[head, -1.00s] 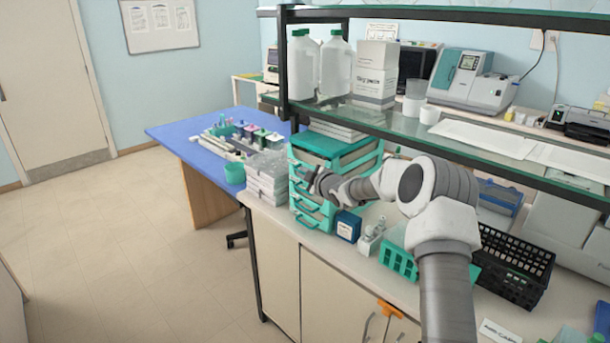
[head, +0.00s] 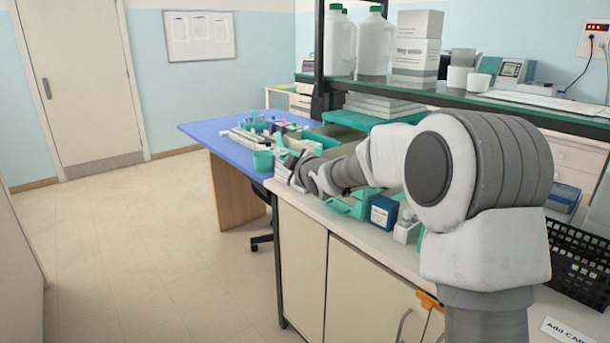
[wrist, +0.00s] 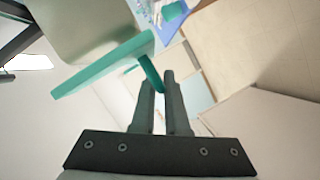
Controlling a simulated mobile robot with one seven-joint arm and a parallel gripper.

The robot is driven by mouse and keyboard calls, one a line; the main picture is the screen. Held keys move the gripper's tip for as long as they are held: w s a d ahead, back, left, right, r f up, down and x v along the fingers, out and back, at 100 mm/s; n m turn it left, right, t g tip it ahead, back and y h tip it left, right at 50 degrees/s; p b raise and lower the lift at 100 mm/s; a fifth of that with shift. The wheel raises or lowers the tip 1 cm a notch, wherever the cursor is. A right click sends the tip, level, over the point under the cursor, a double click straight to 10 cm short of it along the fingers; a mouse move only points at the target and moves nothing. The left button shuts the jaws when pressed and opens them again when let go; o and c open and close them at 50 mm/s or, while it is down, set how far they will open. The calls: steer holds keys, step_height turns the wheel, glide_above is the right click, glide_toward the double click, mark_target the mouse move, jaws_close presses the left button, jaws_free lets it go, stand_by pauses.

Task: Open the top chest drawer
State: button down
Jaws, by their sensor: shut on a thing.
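The teal chest (head: 362,118) stands on the counter under the glass shelf, partly hidden behind my arm. Its top drawer (head: 335,131) is pulled out toward the left front, and its grey-green inside shows. In the wrist view the drawer's teal front (wrist: 100,68) crosses the upper left, with its handle (wrist: 150,72) standing out from it. My gripper (wrist: 158,82) is shut on this handle, one finger on each side. In the head view my gripper (head: 284,164) is at the drawer's front, and the handle is hidden there.
A blue table (head: 215,135) with staining things and a green cup (head: 263,160) lies just beyond the drawer. A blue box (head: 384,212) and a black basket (head: 578,265) stand on the counter. The floor at left is clear.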

steer(key=shift+s+a+b, duration=0.7)
steer(key=shift+a+b, duration=0.05)
steer(key=shift+a, duration=0.15)
steer(key=c, duration=0.9)
jaws_free()
steer(key=p+v, duration=0.2)
steer(key=v, duration=1.5)
steer(key=shift+s, duration=0.25)
steer(key=shift+d, duration=0.1)
